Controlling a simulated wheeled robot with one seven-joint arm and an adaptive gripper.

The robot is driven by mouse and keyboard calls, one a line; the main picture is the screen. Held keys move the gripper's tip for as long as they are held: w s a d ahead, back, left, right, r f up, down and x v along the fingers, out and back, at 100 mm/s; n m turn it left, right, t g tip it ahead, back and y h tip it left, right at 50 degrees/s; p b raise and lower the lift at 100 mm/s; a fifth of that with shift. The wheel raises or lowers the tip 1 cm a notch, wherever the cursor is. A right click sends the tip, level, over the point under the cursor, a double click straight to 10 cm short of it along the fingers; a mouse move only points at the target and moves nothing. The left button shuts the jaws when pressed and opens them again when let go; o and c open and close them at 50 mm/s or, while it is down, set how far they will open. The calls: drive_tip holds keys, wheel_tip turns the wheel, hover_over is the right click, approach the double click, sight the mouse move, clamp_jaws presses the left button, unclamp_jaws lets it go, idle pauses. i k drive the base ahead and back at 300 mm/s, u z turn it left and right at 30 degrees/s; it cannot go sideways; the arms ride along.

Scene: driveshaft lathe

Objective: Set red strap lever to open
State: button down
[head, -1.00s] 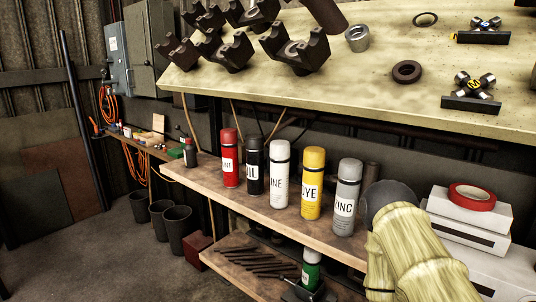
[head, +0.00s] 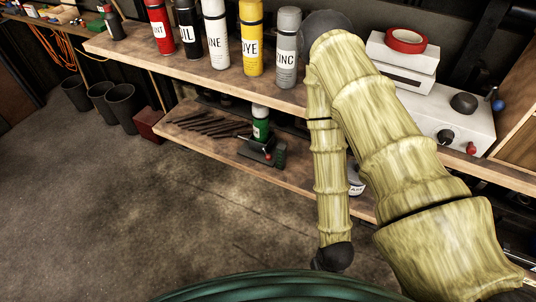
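I cannot pick out a red strap lever for certain. A small red knob (head: 471,148) sits at the front right of a white box on the shelf at the right of the head view. A dark clamp-like tool (head: 262,151) with a small red part lies on the lower shelf, beside a green can. My yellowish, bamboo-like arm rises from the lower right, bends at a dark joint and hangs down to another dark joint near the bottom middle. No gripper fingers show, so my gripper is not in view.
The white box (head: 447,118) also carries a black knob, and a blue knob (head: 497,104) stands beside it. A red tape roll (head: 406,40) lies on a white box. Several spray cans line the upper shelf (head: 180,75). Dark bins (head: 122,104) stand left. The concrete floor (head: 90,220) is clear.

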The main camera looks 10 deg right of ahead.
sight(268, 156)
drive_tip(key=z, duration=2)
drive_tip(key=k, duration=0.75)
drive_tip(key=u, duration=1.3)
